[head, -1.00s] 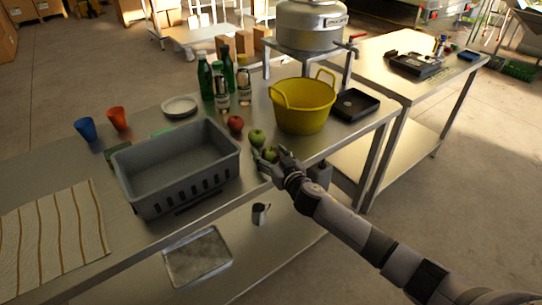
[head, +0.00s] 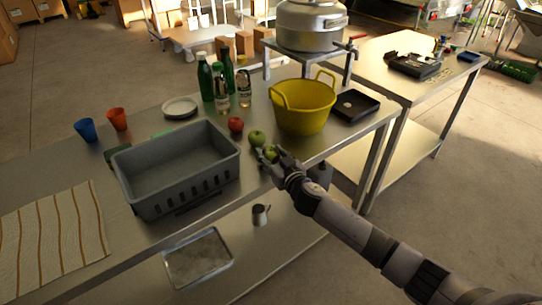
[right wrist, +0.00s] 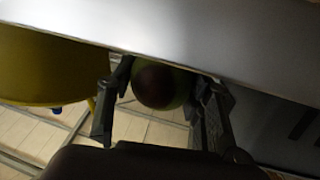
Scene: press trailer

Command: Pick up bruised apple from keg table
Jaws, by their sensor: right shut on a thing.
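The bruised apple (head: 270,153), green with a large dark brown patch, is at the front edge of the steel keg table (head: 335,140). My right gripper (head: 267,160) is shut on it. In the right wrist view the apple (right wrist: 158,88) shows its brown patch, with a finger of the right gripper (right wrist: 160,95) on each side. I cannot tell if the apple still touches the table. My left gripper is not in view.
A green apple (head: 257,137) and a red apple (head: 235,125) lie just behind. A yellow tub (head: 303,108) stands to the right, a grey crate (head: 178,190) to the left. Bottles (head: 205,78) stand behind. A shelf (head: 290,245) runs below the tabletop.

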